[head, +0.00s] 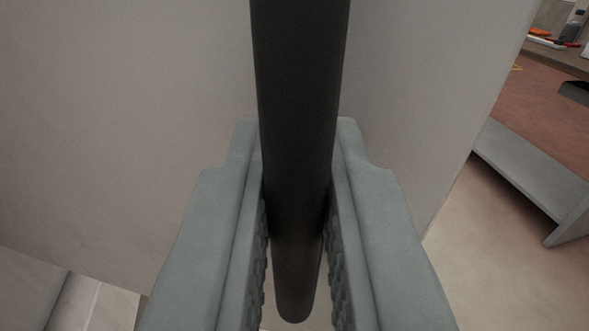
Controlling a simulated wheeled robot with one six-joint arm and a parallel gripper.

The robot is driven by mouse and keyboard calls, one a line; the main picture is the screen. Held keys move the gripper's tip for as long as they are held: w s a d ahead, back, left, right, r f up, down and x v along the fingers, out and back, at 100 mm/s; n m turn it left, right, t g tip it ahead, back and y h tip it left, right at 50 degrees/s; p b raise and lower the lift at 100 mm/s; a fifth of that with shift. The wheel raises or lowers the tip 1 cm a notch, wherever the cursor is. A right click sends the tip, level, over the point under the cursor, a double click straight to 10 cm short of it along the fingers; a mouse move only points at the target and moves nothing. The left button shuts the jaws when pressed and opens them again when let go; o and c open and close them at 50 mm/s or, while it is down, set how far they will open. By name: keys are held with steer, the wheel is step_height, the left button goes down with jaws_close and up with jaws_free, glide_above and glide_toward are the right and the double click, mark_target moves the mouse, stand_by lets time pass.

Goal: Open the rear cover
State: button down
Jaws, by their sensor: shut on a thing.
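A long dark bar-shaped handle (298,90) runs down the middle of the head view and ends in a rounded tip near the bottom. My gripper (297,215) has its two grey fingers on either side of the handle, shut on its lower part. Behind it are large pale grey panels (120,120), one on the left and one on the right (430,90). They look like the rear cover or the machine's body; I cannot tell which. Where the handle is fixed lies out of view or is hidden.
At the right, past the pale panel's edge, stands a workbench with a reddish-brown surface (550,100) and a grey lower shelf or frame (535,175). Small tools (548,40) lie at the far top right. Beige floor (490,240) shows free at the lower right.

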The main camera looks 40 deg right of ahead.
steer(key=c, duration=1.8)
jaws_free()
steer(key=v, duration=1.7)
steer(key=shift+s+r, duration=0.15)
steer(key=shift+s, duration=0.1)
steer(key=shift+a, duration=0.1)
